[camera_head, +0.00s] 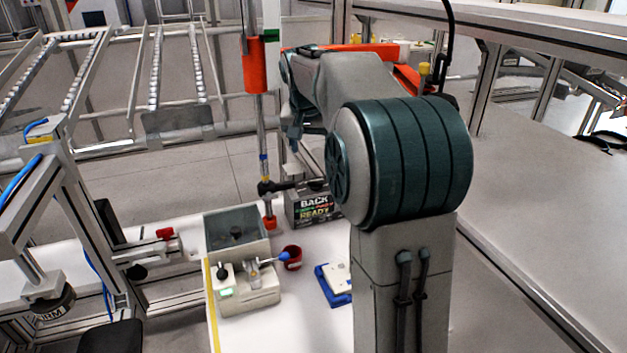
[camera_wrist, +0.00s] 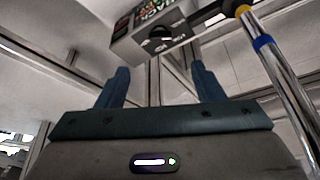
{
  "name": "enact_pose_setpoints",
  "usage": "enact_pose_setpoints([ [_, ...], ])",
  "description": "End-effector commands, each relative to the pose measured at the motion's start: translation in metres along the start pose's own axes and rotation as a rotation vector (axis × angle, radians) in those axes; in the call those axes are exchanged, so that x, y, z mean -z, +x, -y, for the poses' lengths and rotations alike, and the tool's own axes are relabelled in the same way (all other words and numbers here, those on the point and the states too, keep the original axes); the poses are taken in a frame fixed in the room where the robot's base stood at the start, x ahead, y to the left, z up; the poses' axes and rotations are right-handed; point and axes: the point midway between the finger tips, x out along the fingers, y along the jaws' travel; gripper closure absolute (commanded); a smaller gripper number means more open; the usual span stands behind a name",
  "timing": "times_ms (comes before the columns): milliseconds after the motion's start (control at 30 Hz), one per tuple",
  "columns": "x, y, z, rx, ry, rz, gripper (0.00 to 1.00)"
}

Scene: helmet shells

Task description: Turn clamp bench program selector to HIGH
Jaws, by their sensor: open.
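A grey box (camera_head: 312,206) with a dark label reading "BACK" and "READY" stands at the back of the white bench in the head view. In the wrist view the box (camera_wrist: 140,42) appears tilted at the top, and a round black knob (camera_wrist: 160,40) shows on its face. Small marks sit around the knob; I cannot read its setting. My gripper (camera_wrist: 159,85) is open, its two blue fingers apart and empty, with the knob seen beyond and between them. In the head view my gripper (camera_head: 295,138) is above the box, partly hidden by my arm.
A metal pole (camera_wrist: 279,70) with blue and yellow bands stands close right of the box in the wrist view. On the bench (camera_head: 190,283) are a beige device (camera_head: 245,290), a red cup (camera_head: 291,258) and a blue-and-white item (camera_head: 334,282).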

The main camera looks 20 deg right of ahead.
Motion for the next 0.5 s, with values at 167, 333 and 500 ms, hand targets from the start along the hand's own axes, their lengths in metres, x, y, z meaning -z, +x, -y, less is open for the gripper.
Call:
enact_pose_setpoints([
  [167,0.002,0.017,0.0,-0.003,0.004,0.001,0.38],
  [333,0.001,0.051,0.0,-0.003,0.003,0.003,0.38],
  [500,0.001,0.087,0.0,-0.003,0.003,0.003,0.38],
])
